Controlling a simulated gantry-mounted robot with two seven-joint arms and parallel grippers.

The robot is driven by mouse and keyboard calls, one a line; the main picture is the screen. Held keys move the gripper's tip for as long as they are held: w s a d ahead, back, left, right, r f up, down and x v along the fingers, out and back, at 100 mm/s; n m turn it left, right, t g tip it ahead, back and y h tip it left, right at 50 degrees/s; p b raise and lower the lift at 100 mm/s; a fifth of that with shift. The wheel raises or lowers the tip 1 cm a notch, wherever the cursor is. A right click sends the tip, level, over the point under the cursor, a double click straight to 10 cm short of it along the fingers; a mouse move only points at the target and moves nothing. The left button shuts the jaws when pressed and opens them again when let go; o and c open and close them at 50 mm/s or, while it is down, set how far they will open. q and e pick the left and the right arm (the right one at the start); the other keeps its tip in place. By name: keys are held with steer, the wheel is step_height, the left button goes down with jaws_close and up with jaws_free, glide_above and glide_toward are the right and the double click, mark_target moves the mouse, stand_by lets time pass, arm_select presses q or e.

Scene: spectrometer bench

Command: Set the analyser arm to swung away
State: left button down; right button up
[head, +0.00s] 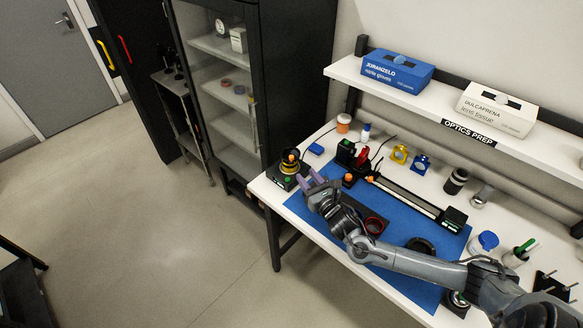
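My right arm reaches in from the lower right across the bench. Its gripper (311,181) is at the left end of the blue mat (297,204), with its two purple fingertips apart and nothing seen between them. Just beyond the fingertips is a black device (289,168) with a yellow ring and an orange top, near the bench's left corner. A long black rail (405,196) with orange parts at its left end lies along the mat, behind my arm. I cannot tell which part is the analyser arm or how it is set. My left gripper is not in view.
A red-ringed dark part (374,226) and a black ring (421,245) lie near my forearm. Yellow (399,154) and blue (421,164) mounts stand behind the rail. A shelf (350,72) with two boxes overhangs the back. A glass-door cabinet (222,90) stands at left.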

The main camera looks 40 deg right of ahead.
mark_target(293, 158)
steer(key=b+x, duration=0.7)
steer(key=x, duration=0.2)
steer(key=shift+w, duration=0.25)
steer(key=shift+b+x, duration=0.45)
steer(key=shift+x, duration=0.45)
steer(key=shift+r, duration=0.2)
jaws_close()
